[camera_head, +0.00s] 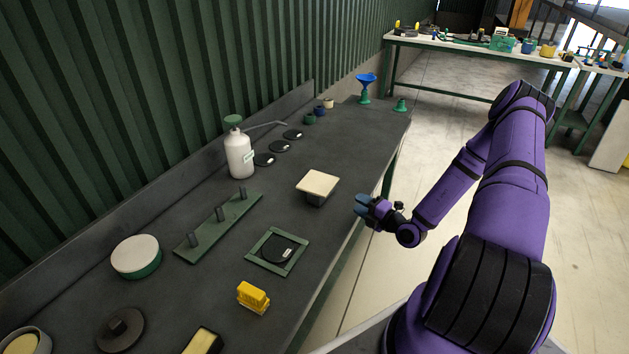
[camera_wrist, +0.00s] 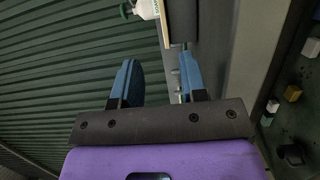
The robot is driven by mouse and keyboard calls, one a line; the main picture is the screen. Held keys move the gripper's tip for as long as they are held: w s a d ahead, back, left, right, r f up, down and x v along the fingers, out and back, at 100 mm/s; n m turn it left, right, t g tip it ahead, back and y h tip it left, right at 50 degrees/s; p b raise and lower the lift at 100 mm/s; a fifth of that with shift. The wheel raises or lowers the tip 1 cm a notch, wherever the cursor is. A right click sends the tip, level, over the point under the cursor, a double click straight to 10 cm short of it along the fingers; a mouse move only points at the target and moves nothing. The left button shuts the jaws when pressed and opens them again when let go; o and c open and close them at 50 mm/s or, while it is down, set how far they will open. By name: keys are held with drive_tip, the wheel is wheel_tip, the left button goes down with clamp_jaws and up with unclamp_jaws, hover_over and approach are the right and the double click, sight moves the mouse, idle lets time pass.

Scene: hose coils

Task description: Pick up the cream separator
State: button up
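The cream separator (camera_head: 318,182) looks like a thin, square cream plate. It lies flat on top of a small dark block (camera_head: 315,199) near the right edge of the dark workbench. In the wrist view the plate shows edge-on as a pale strip (camera_wrist: 165,25), beside the dark block (camera_wrist: 183,22), at the top of the picture. My gripper (camera_head: 361,204) is to the right of the plate, apart from it, just off the bench's edge. Its blue fingers (camera_wrist: 158,65) stand apart with nothing between them; the gripper is open and empty.
On the bench (camera_head: 215,272) are a white wash bottle (camera_head: 239,155), a green rack with pegs (camera_head: 217,222), a green square frame (camera_head: 277,252), a yellow block (camera_head: 253,297) and several black discs. A blue funnel (camera_head: 366,80) stands at the far end. A green corrugated wall (camera_head: 150,80) runs behind.

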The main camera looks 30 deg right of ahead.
approach(318, 183)
drive_tip(key=shift+w+d+f, duration=0.1)
drive_tip(key=shift+w+f, duration=0.05)
drive_tip(key=shift+w, duration=0.75)
drive_tip(key=shift+w+d+f, duration=0.1)
drive_tip(key=shift+w, duration=0.8)
clamp_jaws()
